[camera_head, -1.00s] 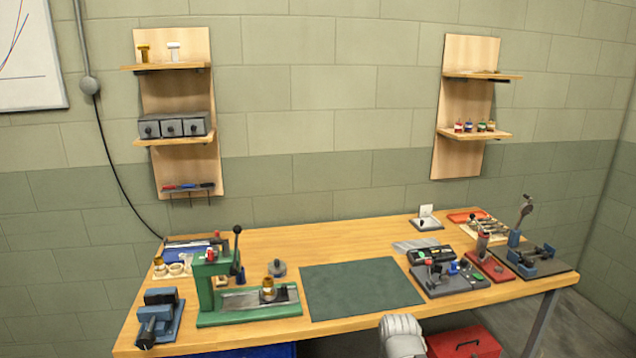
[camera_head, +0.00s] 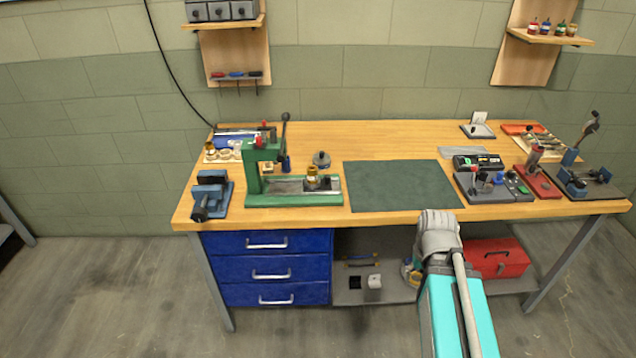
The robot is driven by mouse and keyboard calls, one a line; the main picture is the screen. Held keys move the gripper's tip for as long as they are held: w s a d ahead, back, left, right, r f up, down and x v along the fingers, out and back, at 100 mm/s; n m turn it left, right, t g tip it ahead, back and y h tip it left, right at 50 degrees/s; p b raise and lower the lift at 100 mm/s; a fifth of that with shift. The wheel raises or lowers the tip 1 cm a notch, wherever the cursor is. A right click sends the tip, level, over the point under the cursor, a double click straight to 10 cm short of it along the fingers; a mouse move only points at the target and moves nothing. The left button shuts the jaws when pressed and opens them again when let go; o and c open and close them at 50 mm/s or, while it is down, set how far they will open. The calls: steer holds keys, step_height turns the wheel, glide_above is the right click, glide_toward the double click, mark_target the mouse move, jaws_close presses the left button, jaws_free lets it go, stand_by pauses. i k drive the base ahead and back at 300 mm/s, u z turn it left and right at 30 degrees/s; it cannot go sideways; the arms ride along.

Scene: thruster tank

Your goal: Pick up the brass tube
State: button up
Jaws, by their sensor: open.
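I cannot tell for sure which thing is the brass tube. A short brass-coloured cylinder (camera_head: 311,174) stands upright on the base of the green press. A smaller brass-coloured piece (camera_head: 210,149) stands at the back left of the bench, beside pale rings. A thin brass-coloured bar (camera_head: 360,262) lies on the shelf under the bench. My gripper (camera_head: 437,219) is the grey end of my teal arm, in front of the bench's front edge by the mat. It is open and apart from all these pieces; its fingertips are hard to make out.
The green press (camera_head: 265,165) and a blue vise (camera_head: 210,195) stand on the left of the bench (camera_head: 390,135). The dark green mat (camera_head: 400,186) is bare. A control box (camera_head: 490,185) and red-based fixture (camera_head: 540,182) stand right. Blue drawers (camera_head: 265,268) and a red toolbox (camera_head: 497,257) are below.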

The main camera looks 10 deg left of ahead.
mark_target(312, 176)
steer(key=k, duration=1.35)
steer(key=u, duration=0.3)
steer(key=i, duration=0.65)
steer(key=u, duration=0.65)
steer(key=i, duration=1.05)
steer(key=z, duration=0.55)
